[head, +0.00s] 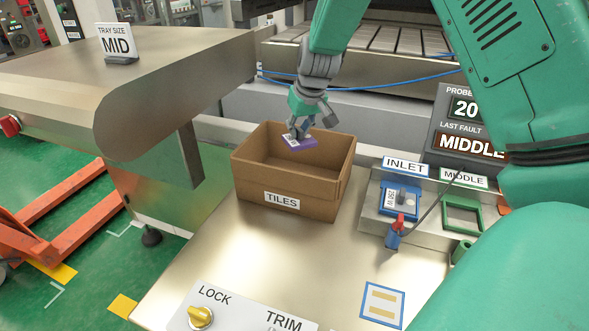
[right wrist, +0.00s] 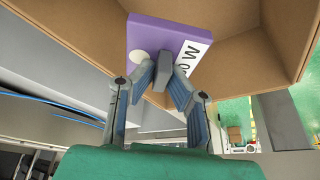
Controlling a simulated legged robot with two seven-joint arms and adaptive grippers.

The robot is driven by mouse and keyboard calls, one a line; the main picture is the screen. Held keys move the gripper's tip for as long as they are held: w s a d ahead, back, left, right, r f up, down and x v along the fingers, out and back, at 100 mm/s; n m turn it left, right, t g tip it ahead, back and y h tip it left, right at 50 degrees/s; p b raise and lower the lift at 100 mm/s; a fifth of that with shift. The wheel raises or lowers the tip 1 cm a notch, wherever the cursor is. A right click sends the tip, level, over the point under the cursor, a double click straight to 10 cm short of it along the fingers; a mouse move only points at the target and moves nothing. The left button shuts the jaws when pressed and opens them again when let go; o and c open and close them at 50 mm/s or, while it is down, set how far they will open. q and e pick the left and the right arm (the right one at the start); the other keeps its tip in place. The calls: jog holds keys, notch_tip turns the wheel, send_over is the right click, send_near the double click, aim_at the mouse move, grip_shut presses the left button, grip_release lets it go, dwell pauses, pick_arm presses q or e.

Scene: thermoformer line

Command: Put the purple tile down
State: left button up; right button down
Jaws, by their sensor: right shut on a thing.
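The purple tile (head: 299,143) is in my right gripper (head: 304,132), over the open cardboard box labelled TILES (head: 255,188). The tile is tilted and hangs at about the height of the box's rim in the head view. In the right wrist view the purple tile (right wrist: 155,32) carries a white label and a pale round spot. The right gripper (right wrist: 160,68) is shut on the tile's knob there, with the box's brown walls (right wrist: 230,65) around it. My left gripper is not in view.
A steel table (head: 190,60) with a MID sign (head: 118,42) stands at left. The bench (head: 270,255) before the box is clear.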

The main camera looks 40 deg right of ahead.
notch_tip(320, 180, down, 7)
jog(key=shift+w+d+r, duration=0.1)
jog(key=shift+w+d, duration=0.05)
jog(key=shift+d+f, duration=0.25)
jog(key=shift+f, duration=0.05)
notch_tip(320, 180, down, 4)
jog(key=shift+f, duration=0.15)
jog(key=shift+a, duration=0.4)
jog(key=c, duration=1.6)
grip_release()
jog(key=shift+d+f, duration=0.1)
jog(key=shift+d, duration=0.1)
jog(key=shift+d+f, duration=0.15)
jog(key=shift+d, duration=0.05)
jog(key=shift+a, duration=0.1)
